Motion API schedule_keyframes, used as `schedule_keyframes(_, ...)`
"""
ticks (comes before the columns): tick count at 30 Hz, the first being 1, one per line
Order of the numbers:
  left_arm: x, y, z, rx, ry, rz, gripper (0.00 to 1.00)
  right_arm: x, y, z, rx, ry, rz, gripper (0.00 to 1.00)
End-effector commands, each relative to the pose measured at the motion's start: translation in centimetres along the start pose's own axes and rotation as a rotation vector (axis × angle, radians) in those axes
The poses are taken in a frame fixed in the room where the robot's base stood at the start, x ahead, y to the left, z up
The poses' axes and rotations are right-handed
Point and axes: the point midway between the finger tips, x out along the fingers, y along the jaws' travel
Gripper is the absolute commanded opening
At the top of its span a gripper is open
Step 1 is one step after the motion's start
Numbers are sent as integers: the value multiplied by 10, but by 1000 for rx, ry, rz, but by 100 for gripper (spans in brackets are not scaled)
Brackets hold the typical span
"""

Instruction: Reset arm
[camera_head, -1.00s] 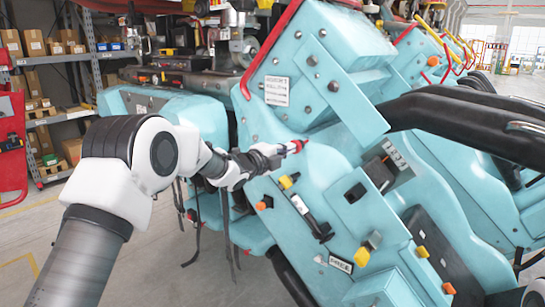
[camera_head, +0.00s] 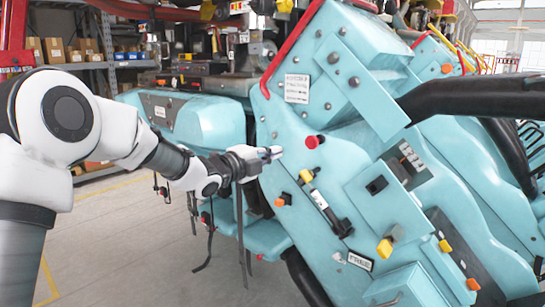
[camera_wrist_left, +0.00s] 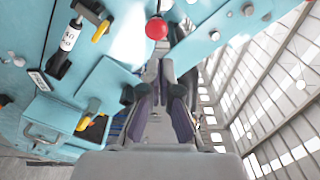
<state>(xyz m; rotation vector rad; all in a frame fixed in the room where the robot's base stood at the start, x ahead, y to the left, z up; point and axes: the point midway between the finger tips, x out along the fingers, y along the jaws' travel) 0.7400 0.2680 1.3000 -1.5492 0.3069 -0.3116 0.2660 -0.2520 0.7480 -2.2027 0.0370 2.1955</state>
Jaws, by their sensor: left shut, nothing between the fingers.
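My left gripper (camera_head: 270,153) reaches in from the left in the head view, in front of the light-blue coaster car panel (camera_head: 290,125). Its fingers are shut and empty, just left of a round red button (camera_head: 315,141), with a small gap in the picture. In the left wrist view the gripper (camera_wrist_left: 160,80) points up the frame, and the red button (camera_wrist_left: 157,27) is above its fingers. My right gripper is not in view.
Yellow knobs (camera_head: 306,176) and a black handle (camera_head: 335,221) stand out from the panel below the button. Thick black bars (camera_head: 455,97) cross at right. Shelves with boxes (camera_head: 80,50) stand behind at left. Open floor (camera_head: 130,240) lies lower left.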

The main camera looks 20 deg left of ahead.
Motion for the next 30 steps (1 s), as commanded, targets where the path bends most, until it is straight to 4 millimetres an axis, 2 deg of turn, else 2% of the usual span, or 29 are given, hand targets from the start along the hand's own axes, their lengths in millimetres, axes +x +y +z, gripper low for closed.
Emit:
schedule_keyframes(16, 1, 0, 0, 0, 0, 1, 0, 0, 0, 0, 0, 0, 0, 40)
schedule_keyframes(18, 1, 6, 0, -3, 0, 8, 0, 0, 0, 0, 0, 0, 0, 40)
schedule_keyframes(20, 4, 21, 1, -11, 1, 29, 0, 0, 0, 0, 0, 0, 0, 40)
schedule_keyframes(23, 12, 76, -3, -32, 9, 108, 0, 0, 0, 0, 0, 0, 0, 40)
schedule_keyframes(26, 10, 159, -18, -76, 26, 237, 0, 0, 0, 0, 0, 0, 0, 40)
schedule_keyframes(27, 5, 196, -27, -105, 28, 296, 0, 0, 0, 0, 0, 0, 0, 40)
schedule_keyframes(29, -8, 249, -40, -157, 22, 384, 0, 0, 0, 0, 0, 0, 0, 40)
schedule_keyframes(30, -19, 282, -49, -197, 14, 442, 0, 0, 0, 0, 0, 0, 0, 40)
